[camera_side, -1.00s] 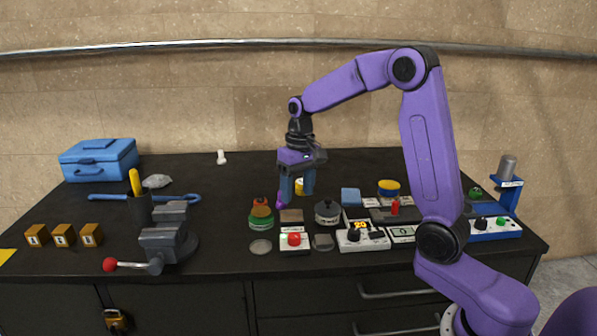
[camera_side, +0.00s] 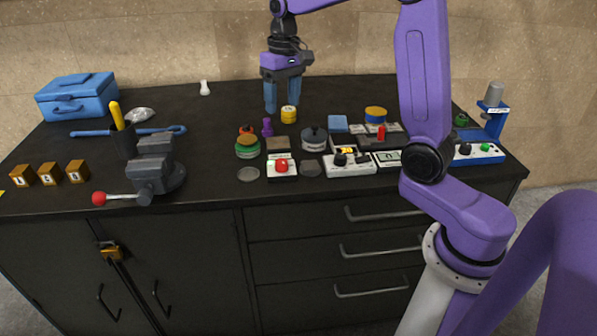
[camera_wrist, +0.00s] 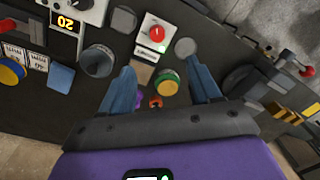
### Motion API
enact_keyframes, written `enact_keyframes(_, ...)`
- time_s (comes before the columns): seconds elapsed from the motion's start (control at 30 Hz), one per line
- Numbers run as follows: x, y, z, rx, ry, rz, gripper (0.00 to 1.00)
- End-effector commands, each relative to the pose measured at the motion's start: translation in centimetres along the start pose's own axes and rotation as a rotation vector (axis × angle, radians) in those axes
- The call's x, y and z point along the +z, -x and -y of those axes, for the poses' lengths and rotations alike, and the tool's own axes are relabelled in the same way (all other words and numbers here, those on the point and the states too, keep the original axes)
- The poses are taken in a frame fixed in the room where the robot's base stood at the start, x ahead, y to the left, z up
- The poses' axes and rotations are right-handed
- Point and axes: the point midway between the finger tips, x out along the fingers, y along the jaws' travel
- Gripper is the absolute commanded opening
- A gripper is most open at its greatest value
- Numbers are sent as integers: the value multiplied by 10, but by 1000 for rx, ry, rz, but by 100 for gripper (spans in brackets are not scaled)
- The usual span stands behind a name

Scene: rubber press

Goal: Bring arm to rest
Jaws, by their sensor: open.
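My gripper (camera_side: 283,103) is open and empty in the side view. It hangs fingers down above the back middle of the bench. In the wrist view my gripper (camera_wrist: 160,72) has its two blue fingers spread wide with nothing between them. A small purple piece (camera_side: 267,127) stands upright on the bench below and apart from the fingers. It shows partly in the wrist view (camera_wrist: 139,96), close to the left finger. A green and tan round stack (camera_side: 247,147) with an orange piece (camera_side: 246,130) behind it stands left of the purple piece.
A grey vise (camera_side: 157,165) is left, a blue press (camera_side: 490,125) right.

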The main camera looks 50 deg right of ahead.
Motion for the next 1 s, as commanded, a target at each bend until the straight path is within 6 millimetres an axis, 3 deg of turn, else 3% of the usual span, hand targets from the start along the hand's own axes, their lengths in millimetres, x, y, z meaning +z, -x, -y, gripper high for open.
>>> enact_keyframes(0.3,57,-10,50,10,265,8,62)
enact_keyframes(0.5,104,-18,70,17,448,11,62)
enact_keyframes(0.73,163,-27,81,23,656,13,62)
enact_keyframes(1.0,233,-40,76,26,904,14,62)
